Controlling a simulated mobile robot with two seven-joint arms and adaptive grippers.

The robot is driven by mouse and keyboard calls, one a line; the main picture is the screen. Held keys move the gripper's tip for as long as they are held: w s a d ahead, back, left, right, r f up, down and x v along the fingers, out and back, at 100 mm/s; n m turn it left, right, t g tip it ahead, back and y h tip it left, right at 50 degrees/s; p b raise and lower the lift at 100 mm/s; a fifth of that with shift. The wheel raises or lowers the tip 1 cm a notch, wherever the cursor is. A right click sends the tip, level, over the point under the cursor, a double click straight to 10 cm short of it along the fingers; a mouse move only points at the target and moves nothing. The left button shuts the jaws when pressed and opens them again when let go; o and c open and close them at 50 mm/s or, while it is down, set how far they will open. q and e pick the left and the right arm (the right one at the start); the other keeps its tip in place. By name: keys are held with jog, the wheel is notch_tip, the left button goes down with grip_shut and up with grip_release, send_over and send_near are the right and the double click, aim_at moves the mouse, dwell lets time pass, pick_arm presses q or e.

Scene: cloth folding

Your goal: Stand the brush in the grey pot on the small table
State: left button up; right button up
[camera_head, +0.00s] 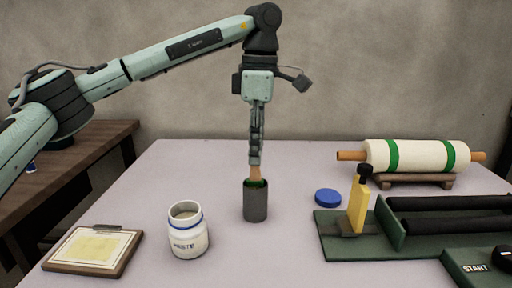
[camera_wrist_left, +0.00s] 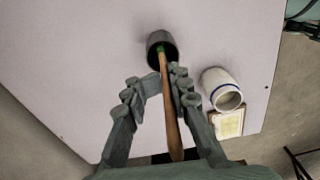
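The brush (camera_head: 255,173) stands upright with its green collar (camera_head: 257,183) at the mouth of the grey pot (camera_head: 255,205); its bristle end is hidden inside. My left gripper (camera_head: 255,158) points straight down above the pot, its fingers around the wooden handle. In the left wrist view the fingertips (camera_wrist_left: 164,80) close in on both sides of the brush handle (camera_wrist_left: 171,115), and the grey pot (camera_wrist_left: 153,38) lies just beyond them around the brush's lower end. I cannot tell whether the brush touches the pot's bottom. My right gripper is not in view.
On the small table (camera_head: 185,165), a white paste jar (camera_head: 188,240) stands left of the pot and a clipboard (camera_head: 95,248) lies front left. A blue lid (camera_head: 328,197), a green machine (camera_head: 400,240) and a roller on a stand (camera_head: 420,155) are to the right.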

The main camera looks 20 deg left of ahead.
pick_arm(q)
jog(key=o, duration=0.5)
notch_tip(320, 180, up, 12)
jog(key=shift+d, duration=0.2)
jog(key=shift+w, duration=0.1)
dwell(0.8)
